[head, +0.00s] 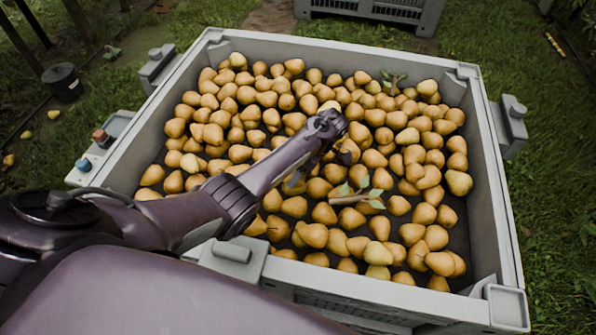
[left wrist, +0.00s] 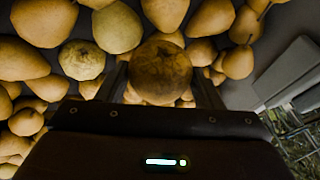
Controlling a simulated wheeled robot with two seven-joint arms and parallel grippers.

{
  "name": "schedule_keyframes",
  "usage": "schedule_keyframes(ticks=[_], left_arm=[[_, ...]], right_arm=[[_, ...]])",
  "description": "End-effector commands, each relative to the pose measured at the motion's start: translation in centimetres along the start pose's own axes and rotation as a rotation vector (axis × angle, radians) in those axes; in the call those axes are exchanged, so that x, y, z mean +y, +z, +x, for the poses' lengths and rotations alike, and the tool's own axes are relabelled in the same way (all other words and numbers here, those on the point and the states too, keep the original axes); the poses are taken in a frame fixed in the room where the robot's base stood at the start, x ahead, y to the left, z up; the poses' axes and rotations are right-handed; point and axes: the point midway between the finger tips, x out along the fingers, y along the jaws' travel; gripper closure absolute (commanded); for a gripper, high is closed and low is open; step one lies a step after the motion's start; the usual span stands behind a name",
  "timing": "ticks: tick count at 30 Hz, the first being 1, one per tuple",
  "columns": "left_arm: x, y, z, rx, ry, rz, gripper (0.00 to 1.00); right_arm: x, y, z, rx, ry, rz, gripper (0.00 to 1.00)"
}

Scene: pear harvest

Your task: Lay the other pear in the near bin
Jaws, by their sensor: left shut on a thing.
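The near bin (head: 497,200) is a large grey crate, full of yellow-brown pears lying in loose layers. My left arm reaches over its middle in the head view, and my left gripper (head: 343,154) points down there, mostly hidden by my wrist. In the left wrist view the gripper (left wrist: 162,84) is shut on a darker, brownish pear (left wrist: 160,66), held between the two fingers. Other pears lie close beyond it; I cannot tell whether it touches them. My right gripper is not in view.
A leafy twig (head: 352,198) lies on the pears, and another (head: 393,80) is near the far wall. A second grey bin (head: 385,10) stands behind. A black bucket (head: 63,82) stands on grass at left. Small trays hang on the near bin's sides.

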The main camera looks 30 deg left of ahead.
Motion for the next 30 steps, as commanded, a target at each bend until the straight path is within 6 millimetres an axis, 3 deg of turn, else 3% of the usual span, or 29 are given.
schedule_keyframes(ticks=[12,13,18,30], left_arm=[[0.1,0.1,0.2,0.0,0.001,0.0,0.68],[0.1,0.1,0.2,0.0,0.001,0.0,0.36],[0.1,0.1,0.2,0.0,0.001,0.0,0.15],[0.1,0.1,0.3,0.0,0.0,0.0,0.15]], right_arm=[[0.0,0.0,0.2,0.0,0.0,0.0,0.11],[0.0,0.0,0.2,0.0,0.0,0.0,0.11],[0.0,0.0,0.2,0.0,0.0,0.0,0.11],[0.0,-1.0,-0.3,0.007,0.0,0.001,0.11]])
